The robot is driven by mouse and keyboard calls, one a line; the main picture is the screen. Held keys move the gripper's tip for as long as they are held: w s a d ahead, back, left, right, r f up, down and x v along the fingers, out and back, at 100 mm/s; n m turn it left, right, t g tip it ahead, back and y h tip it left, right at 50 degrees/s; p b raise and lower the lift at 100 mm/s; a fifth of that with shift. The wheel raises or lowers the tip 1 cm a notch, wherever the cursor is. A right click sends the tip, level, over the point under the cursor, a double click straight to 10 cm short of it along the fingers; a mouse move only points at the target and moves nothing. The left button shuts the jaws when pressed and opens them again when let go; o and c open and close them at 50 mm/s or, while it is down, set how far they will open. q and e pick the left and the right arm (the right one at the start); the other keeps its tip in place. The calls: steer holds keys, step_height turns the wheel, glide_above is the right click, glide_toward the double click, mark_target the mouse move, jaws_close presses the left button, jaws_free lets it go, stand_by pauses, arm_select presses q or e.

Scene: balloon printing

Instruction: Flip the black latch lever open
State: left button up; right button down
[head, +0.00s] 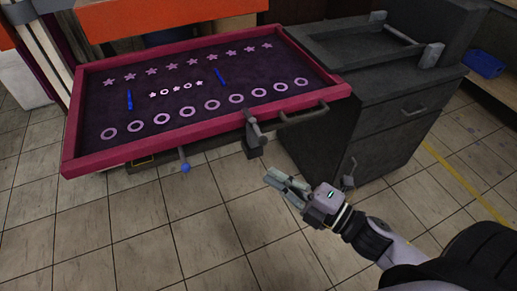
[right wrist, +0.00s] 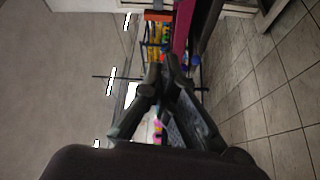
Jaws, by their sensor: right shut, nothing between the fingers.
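The dark latch lever (head: 252,131) stands at the front edge of the pink-framed screen (head: 200,128) in the head view, right of the middle. My right gripper (head: 272,178) is below and slightly right of the latch, apart from it. Its fingers are shut and empty. In the right wrist view the dark fingers (right wrist: 172,75) point toward the edge of the pink frame (right wrist: 183,28). I cannot clearly make out the latch there. My left gripper is not in view.
A dark grey cabinet (head: 385,118) stands right of the screen. A handle bar (head: 304,113) juts from the frame's front right. A blue-knobbed rod (head: 185,166) sticks out below the front edge. The tiled floor in front is clear. A blue bin (head: 484,64) sits far right.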

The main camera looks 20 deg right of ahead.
steer(key=f+p+x, duration=0.1)
steer(key=p+x, duration=0.1)
steer(key=x, duration=0.8)
steer(key=shift+w+d, duration=0.2)
steer(key=shift+d, duration=1.85)
steer(key=shift+d+n+g+y, duration=0.4)
steer(key=shift+d+y, duration=0.05)
steer(key=shift+y, duration=0.05)
